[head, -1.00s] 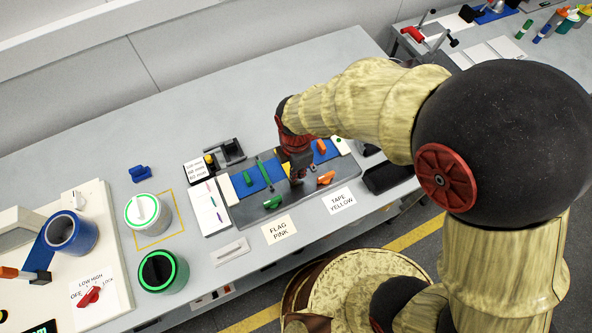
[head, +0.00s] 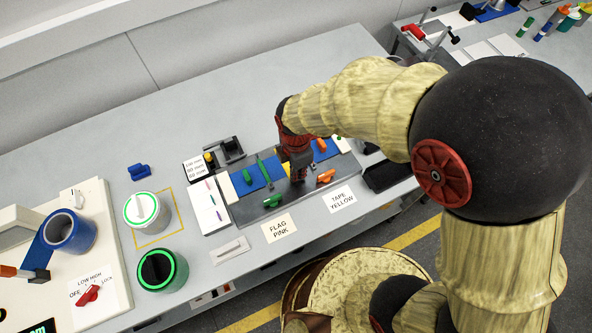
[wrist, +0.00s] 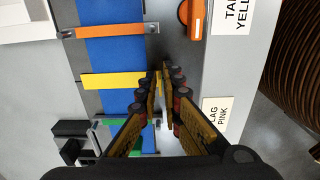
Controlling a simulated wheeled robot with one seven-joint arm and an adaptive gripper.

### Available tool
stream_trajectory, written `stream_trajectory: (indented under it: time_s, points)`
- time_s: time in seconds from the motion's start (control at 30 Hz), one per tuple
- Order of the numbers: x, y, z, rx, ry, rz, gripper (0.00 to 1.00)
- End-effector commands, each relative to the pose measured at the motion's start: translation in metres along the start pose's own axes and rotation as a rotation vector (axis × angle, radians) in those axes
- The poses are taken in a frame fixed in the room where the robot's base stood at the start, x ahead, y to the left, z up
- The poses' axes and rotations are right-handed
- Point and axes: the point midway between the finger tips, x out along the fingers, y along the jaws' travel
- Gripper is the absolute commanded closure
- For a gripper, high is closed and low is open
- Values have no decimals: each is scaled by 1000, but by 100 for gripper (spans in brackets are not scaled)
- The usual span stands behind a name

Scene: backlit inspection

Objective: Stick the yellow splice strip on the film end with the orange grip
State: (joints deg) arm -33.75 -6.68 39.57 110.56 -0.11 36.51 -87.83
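The yellow splice strip (wrist: 112,80) lies across the blue film in the wrist view, beside the film end on the orange grip's side. I cannot tell whether it touches the film. My gripper (wrist: 160,74) is over the board's near edge, its fingertips close together at the strip's right end and seemingly shut on it. The orange grip (wrist: 108,31) is a bar across the blue film (wrist: 115,55). In the head view my gripper (head: 298,178) hides part of the strip.
The splicing board (head: 240,210) also carries a green bar (head: 265,173), a green handle (head: 272,201) and an orange handle (head: 326,176). Cards reading FLAG PINK (head: 279,229) and TAPE YELLOW (head: 340,200) lie in front. A black tray (head: 388,176) stands to the right.

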Motion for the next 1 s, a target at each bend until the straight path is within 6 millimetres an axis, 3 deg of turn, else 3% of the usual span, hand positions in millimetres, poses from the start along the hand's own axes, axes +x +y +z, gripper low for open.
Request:
stream_trajectory:
  time_s: [0.3,0.67,1.0]
  points:
    - [0,0,0,0,0,0,74]
    - [-5,1,0,0,0,2,74]
    - [-66,1,0,0,0,6,74]
